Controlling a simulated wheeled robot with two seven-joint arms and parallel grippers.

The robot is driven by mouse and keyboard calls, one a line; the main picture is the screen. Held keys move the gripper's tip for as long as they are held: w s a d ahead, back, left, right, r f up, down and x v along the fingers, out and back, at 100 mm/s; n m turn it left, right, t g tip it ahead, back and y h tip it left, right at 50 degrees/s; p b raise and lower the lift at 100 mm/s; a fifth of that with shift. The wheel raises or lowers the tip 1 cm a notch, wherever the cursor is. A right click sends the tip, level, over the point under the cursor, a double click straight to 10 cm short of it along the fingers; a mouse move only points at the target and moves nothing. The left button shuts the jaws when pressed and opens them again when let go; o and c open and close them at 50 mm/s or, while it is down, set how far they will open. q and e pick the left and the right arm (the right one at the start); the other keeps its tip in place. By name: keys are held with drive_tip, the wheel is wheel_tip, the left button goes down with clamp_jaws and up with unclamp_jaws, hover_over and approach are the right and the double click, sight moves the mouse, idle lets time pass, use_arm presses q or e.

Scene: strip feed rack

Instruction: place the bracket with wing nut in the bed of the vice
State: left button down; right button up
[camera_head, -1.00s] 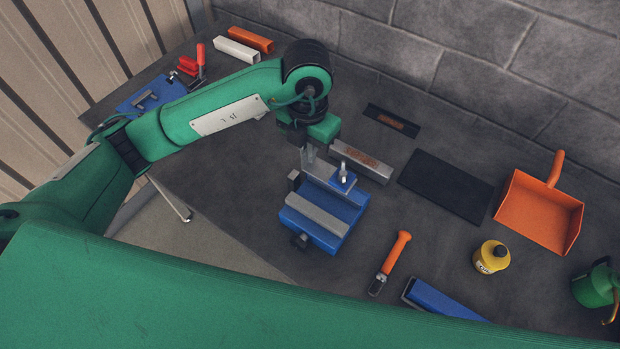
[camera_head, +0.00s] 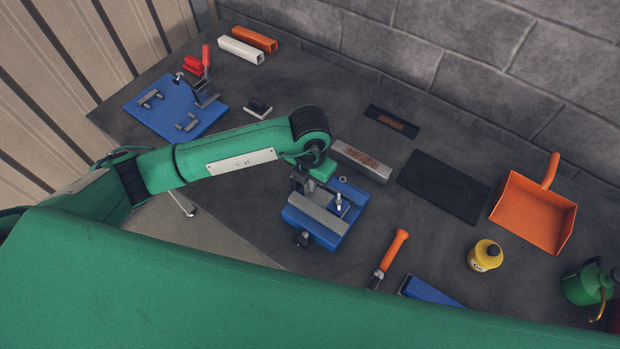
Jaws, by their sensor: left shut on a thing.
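The blue vice (camera_head: 316,231) sits on the dark bench near the middle of the camera_head view, with a pale grey jaw bar across its front. My left gripper (camera_head: 303,184) is low over the back left of the vice, shut on the bracket with wing nut (camera_head: 339,203). The bracket's upright bolt and wing nut show to the right of the fingers, over the bed between the jaws. The gripper and the front jaw hide most of the bracket, so I cannot tell whether it touches the bed. My right gripper is not in view.
A grey bar (camera_head: 362,161) lies just behind the vice. A dark mat (camera_head: 443,187) and an orange dustpan (camera_head: 534,212) lie farther right. A blue fixture plate (camera_head: 160,112) is at the back left.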

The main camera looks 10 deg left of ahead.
use_arm(q)
drive_tip(key=shift+f, duration=0.1)
drive_tip(key=shift+f, duration=0.15)
drive_tip(key=c, duration=1.6)
unclamp_jaws()
drive_tip(key=shift+r, duration=0.2)
drive_tip(key=shift+r, duration=0.2)
wheel_tip(320, 180, up, 12)
drive_tip(key=b, duration=0.4)
drive_tip(key=shift+f, duration=0.15)
